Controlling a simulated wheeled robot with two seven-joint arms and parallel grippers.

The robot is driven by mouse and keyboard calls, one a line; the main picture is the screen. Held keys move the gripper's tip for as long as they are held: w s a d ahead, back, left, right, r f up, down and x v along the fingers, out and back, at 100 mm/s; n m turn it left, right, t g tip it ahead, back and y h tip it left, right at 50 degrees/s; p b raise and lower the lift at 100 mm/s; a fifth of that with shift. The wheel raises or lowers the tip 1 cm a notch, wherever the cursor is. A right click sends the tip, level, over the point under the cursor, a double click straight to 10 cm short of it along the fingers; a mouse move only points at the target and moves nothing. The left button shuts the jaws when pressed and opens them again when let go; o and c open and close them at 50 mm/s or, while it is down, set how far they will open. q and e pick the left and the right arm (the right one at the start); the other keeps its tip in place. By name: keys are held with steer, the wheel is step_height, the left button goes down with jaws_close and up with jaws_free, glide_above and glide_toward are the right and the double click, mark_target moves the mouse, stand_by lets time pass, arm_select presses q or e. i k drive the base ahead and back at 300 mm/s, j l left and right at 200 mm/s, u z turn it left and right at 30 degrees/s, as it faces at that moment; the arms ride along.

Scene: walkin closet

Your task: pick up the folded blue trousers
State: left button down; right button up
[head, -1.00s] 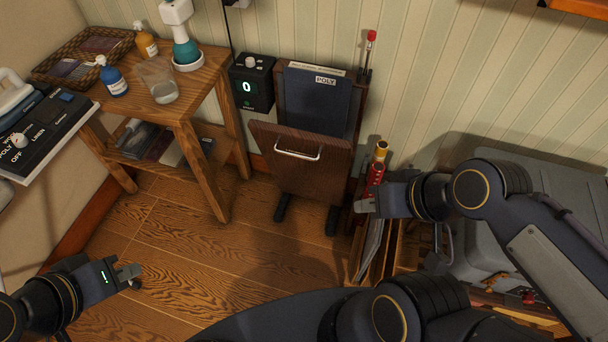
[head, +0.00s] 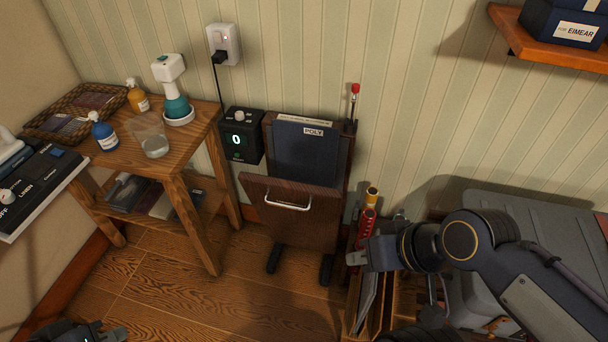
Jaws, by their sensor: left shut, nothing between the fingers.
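The folded blue trousers (head: 303,148), dark navy with a "POLY" tag, stand upright in the wooden press (head: 268,128) against the wall. The press's front board (head: 290,222), with a metal handle (head: 288,203), leans open and hides their lower part. My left gripper (head: 122,333) is at the bottom left edge, mostly cut off, shut and empty, far from the trousers. My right gripper (head: 352,256) is right of and below the trousers, beside the board and apart from them; its jaw opening is not clear.
A black control box (head: 242,138) reading 0 is left of the press. A wooden side table (head: 185,138) holds bottles, a beaker (head: 152,138) and a steamer (head: 175,100). A crate (head: 378,325) with rolls and a grey case (head: 550,220) crowd the right. Floor is clear at centre left.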

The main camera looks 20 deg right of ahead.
mark_target(307, 153)
steer(key=i+j+z, duration=0.35)
steer(key=i, duration=0.4)
steer(key=i+j+z, duration=0.35)
steer(key=i+j, duration=0.35)
